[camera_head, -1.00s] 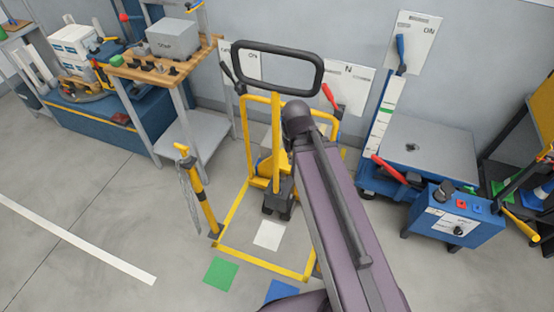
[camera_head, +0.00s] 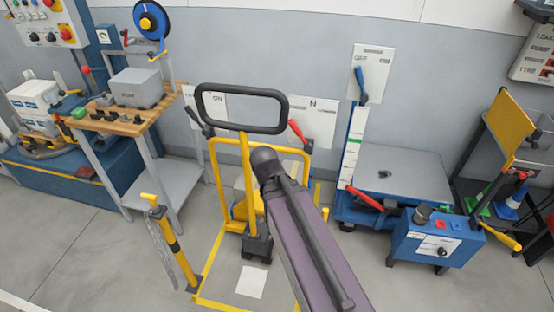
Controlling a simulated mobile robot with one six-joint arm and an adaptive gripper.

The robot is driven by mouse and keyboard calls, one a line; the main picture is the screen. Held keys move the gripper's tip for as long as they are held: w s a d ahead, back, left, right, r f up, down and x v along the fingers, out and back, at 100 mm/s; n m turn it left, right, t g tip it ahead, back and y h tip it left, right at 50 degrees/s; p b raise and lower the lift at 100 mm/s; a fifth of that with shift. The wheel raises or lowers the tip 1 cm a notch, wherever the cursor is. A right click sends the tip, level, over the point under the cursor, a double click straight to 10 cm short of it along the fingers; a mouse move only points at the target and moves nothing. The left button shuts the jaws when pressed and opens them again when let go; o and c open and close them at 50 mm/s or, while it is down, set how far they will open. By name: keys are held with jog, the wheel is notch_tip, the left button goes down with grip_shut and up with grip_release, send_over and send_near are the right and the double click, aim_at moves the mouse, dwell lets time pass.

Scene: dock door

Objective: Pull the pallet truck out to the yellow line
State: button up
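The pallet truck (camera_head: 247,180) stands near the wall, with a yellow upright, a dark base and a wide black loop handle (camera_head: 241,89) at the top. A yellow line (camera_head: 214,252) on the floor runs along its left side and joins a front line at the bottom edge of the picture. My purple arm link crosses in front of the truck's right side and hides part of it. Its dark rounded end is beside the upright; contact cannot be told. My gripper does not show.
A wooden-topped bench (camera_head: 128,122) stands left, and a yellow post (camera_head: 176,250) with a chain stands at the bay's left corner. A blue lift table (camera_head: 405,170) and blue control box (camera_head: 437,240) stand right. Bare floor lies at lower left.

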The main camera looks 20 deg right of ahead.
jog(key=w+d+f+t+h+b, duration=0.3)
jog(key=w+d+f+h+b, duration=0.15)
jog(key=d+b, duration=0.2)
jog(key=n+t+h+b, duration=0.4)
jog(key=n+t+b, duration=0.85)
jog(key=b, duration=1.25)
send_near(280, 149)
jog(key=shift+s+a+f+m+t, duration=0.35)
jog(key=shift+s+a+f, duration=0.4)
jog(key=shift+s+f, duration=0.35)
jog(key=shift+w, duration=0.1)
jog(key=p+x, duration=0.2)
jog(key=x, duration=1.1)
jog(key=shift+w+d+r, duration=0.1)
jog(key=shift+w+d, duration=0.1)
